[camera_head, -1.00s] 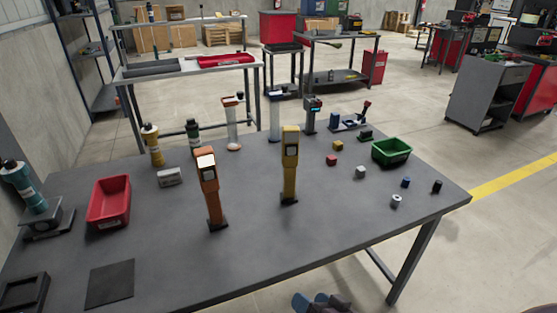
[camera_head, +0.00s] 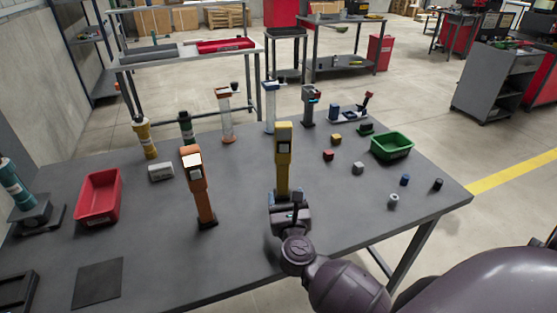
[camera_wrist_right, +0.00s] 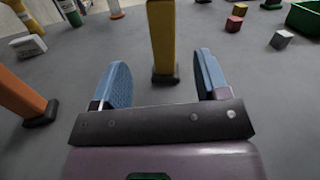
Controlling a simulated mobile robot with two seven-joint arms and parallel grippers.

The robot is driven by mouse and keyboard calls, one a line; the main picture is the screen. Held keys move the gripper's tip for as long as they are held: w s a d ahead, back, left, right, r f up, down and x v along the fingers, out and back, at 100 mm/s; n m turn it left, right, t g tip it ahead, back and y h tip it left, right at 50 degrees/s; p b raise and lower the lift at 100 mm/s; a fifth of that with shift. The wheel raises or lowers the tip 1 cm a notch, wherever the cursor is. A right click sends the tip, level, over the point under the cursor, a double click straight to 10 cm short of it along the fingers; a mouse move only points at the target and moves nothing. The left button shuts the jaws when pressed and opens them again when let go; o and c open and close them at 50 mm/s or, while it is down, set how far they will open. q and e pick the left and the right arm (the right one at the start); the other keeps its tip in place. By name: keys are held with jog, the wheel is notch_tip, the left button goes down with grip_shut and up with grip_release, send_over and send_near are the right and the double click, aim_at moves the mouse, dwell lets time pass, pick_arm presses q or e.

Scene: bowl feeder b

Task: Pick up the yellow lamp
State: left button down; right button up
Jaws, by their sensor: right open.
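The yellow lamp (camera_head: 283,158) stands upright on the dark table, right of an orange lamp. In the right wrist view the yellow lamp (camera_wrist_right: 163,40) rises from its small dark base, just beyond and between my fingertips. My right gripper (camera_head: 287,197) is in front of the lamp and hides its lower part in the head view. In the right wrist view its two blue fingers (camera_wrist_right: 160,75) are spread apart with nothing held between them. My left gripper is not in view.
The orange lamp (camera_head: 196,185) stands to the left. A red bin (camera_head: 98,216) is farther left and a green bin (camera_head: 392,147) is at the right. Several small blocks lie right of the yellow lamp. Bottles and other upright devices line the back.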

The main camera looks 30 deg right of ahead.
aim_at(283, 178)
jog(key=shift+w+d+f+m+g, duration=0.25)
jog(key=shift+w+d+m+g, duration=0.2)
jog(key=shift+m, duration=0.35)
jog(key=x, duration=0.5)
jog(key=shift+w, duration=0.15)
jog(key=shift+f+b+x, duration=0.2)
jog(key=shift+b+x, duration=0.15)
jog(key=shift+x, duration=2.25)
jog(key=shift+a, duration=0.1)
jog(key=c, duration=0.9)
jog(key=shift+c, duration=1.2)
jog(key=shift+r, duration=0.15)
